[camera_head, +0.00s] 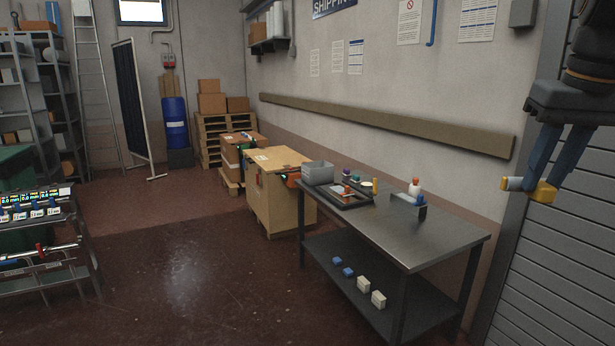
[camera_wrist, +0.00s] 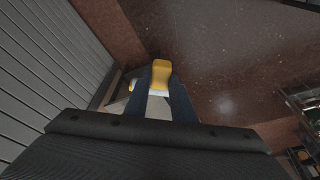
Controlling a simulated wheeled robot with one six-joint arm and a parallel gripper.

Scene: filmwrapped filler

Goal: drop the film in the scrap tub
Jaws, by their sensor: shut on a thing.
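A small grey open-topped tub (camera_head: 318,173), possibly the scrap tub, stands at the far left end of the metal bench, well away from my gripper.
The metal bench (camera_head: 432,240) holds a dark tray (camera_head: 352,201), small coloured items and a white bottle (camera_head: 414,187). White and blue blocks lie on its lower shelf. A wooden crate (camera_head: 280,162) stands beyond. A rack stands at left; the floor between is clear.

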